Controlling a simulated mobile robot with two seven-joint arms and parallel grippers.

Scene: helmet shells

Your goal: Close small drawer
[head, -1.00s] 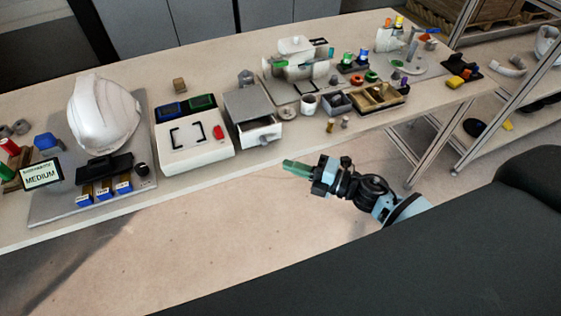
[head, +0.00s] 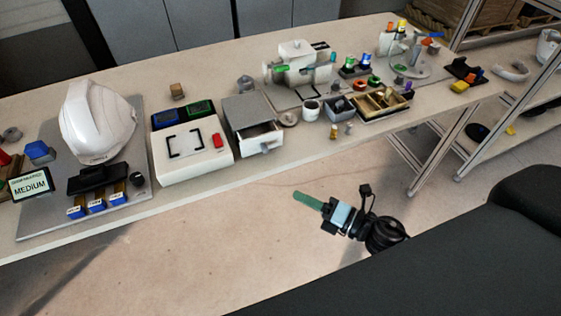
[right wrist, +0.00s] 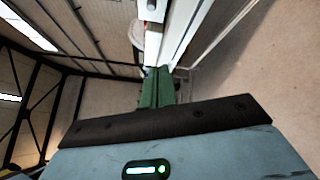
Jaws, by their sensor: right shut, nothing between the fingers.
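The small drawer (head: 262,139) is pulled out of the front of a small cabinet (head: 246,110) with a grey top. The drawer is white, with a grey knob (head: 266,149) on its front. My right gripper (head: 296,196), with green fingers, is shut and empty. It hangs over the floor in front of the table, nearer to me than the drawer and apart from it. In the right wrist view its green fingers (right wrist: 157,90) lie together. My left gripper is not in view.
A white box with a red switch (head: 190,150) stands left of the cabinet. A white helmet (head: 97,122) is at the left. Floor space before the table is clear.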

